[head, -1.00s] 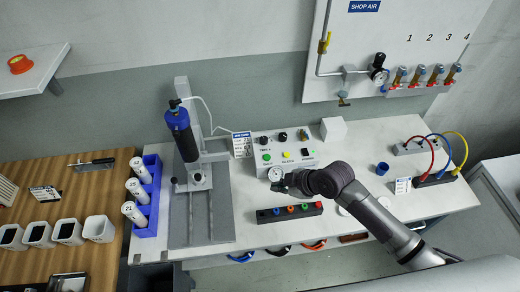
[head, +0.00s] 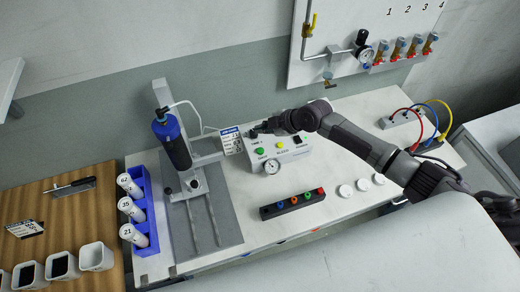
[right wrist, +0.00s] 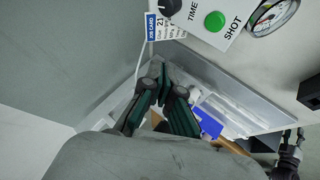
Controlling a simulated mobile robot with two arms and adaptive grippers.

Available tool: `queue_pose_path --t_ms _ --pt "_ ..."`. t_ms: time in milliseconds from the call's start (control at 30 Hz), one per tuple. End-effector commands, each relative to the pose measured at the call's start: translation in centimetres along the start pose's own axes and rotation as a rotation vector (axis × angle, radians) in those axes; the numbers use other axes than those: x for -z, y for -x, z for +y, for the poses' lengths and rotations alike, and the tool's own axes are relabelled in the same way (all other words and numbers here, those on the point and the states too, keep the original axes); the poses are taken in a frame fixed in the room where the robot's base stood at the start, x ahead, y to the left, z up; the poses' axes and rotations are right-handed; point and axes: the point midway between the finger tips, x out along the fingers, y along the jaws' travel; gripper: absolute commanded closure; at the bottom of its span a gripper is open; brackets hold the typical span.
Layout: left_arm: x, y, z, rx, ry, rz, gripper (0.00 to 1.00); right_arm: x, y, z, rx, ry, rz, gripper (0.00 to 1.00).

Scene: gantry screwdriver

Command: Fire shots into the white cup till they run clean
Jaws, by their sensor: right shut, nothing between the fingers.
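My right gripper (head: 256,131) is shut and empty, by the upper left corner of the white control box (head: 290,158). In the right wrist view its fingers (right wrist: 166,84) are below the TIME knob (right wrist: 170,8), apart from it; the green SHOT button (right wrist: 214,21) shows to the right. The blue syringe barrel (head: 173,142) hangs upright on the gantry above its fixture. White square cups (head: 97,257) stand on the wooden bench, some dark inside; I cannot tell which is the task's cup. A dark gripper shape (right wrist: 288,154), possibly my left, shows at the wrist view's lower right, its state unclear.
A blue rack (head: 147,215) holds white numbered tubes left of the gantry base. A job card (head: 231,140) stands beside the control box. A dark block with coloured tips (head: 292,203) and white discs (head: 362,185) lie in front. A pressure gauge (head: 271,166) is on the box.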

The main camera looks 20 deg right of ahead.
Motion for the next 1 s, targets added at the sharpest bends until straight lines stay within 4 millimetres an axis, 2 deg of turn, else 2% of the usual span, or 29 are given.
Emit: queue_pose_path --t_ms 367,700,1000 --pt "0.4 -2.3 -1.1 0.013 -0.002 0.008 0.60 -1.7 -2.4 -1.8 0.001 -0.002 0.000 1.00" --pt "0.1 -6.0 -1.1 0.013 -0.001 0.010 0.60 -4.2 -5.7 -4.2 -0.001 0.000 0.000 1.00" --pt "0.1 -6.6 -1.1 0.013 -0.001 0.009 0.60 -4.4 -6.1 -4.4 0.000 0.000 0.000 1.00"
